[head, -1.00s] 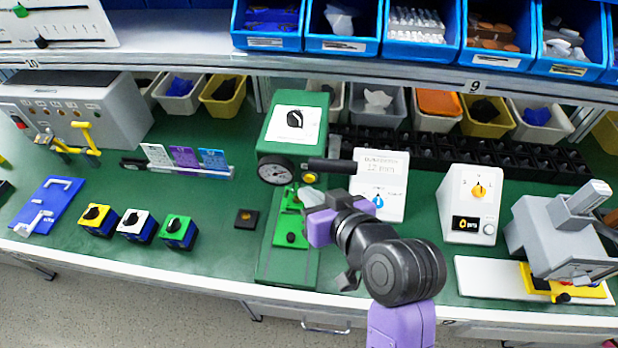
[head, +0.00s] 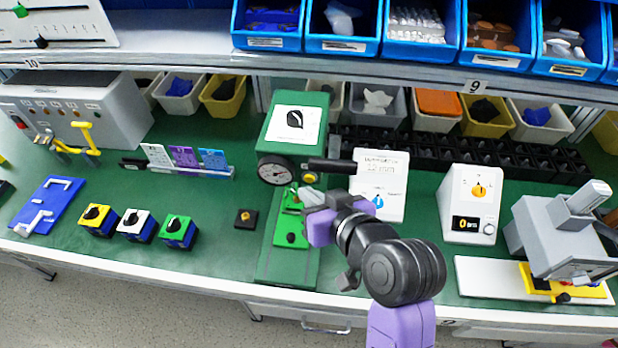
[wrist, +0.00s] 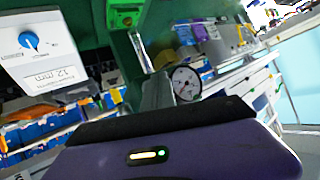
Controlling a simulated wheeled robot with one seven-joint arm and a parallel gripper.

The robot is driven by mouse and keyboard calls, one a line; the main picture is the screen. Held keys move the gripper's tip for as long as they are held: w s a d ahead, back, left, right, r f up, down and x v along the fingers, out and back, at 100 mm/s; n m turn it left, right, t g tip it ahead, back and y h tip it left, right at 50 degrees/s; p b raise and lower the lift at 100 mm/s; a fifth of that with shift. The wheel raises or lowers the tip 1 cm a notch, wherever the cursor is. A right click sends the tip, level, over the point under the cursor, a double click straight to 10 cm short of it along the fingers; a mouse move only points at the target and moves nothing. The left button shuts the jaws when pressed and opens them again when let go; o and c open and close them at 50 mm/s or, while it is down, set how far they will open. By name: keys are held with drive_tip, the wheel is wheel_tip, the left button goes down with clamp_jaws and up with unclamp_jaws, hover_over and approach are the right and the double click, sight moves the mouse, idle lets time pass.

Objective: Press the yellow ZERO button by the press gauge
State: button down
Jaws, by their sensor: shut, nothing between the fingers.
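The yellow ZERO button (head: 310,178) is a small round cap on the front of the green press, right of the round white-faced press gauge (head: 274,170). My gripper (head: 304,196) is shut and empty, its tips just below the button in the head view. A small gap shows between tips and button there; contact cannot be made out. In the wrist view the gauge (wrist: 186,82) shows beyond my gripper's dark edge, and I cannot make out the button.
The black press handle (head: 335,165) sticks out right, just above my gripper. A white panel with a blue knob (head: 385,185) stands close on the right. The green press base (head: 287,262) lies below.

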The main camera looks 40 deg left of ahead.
drive_tip(key=shift+w+a, duration=0.1)
drive_tip(key=shift+w, duration=0.05)
drive_tip(key=shift+w+a, duration=0.15)
drive_tip(key=shift+w, duration=0.1)
drive_tip(key=shift+w+a, duration=0.2)
drive_tip(key=shift+w, duration=0.15)
idle(0.9)
drive_tip(key=shift+s, duration=0.1)
drive_tip(key=shift+s+d+p, duration=0.4)
drive_tip(key=shift+s+d, duration=0.05)
drive_tip(key=shift+s, duration=0.2)
drive_tip(key=shift+s+d+p, duration=0.3)
drive_tip(key=shift+s+d, duration=0.15)
drive_tip(key=shift+s, duration=0.25)
drive_tip(key=shift+s+d+p, duration=0.3)
drive_tip(key=shift+s+d, duration=0.1)
drive_tip(key=shift+s, duration=0.35)
drive_tip(key=shift+s+d+p, duration=0.3)
drive_tip(key=shift+s+d, duration=0.15)
drive_tip(key=shift+s, duration=0.25)
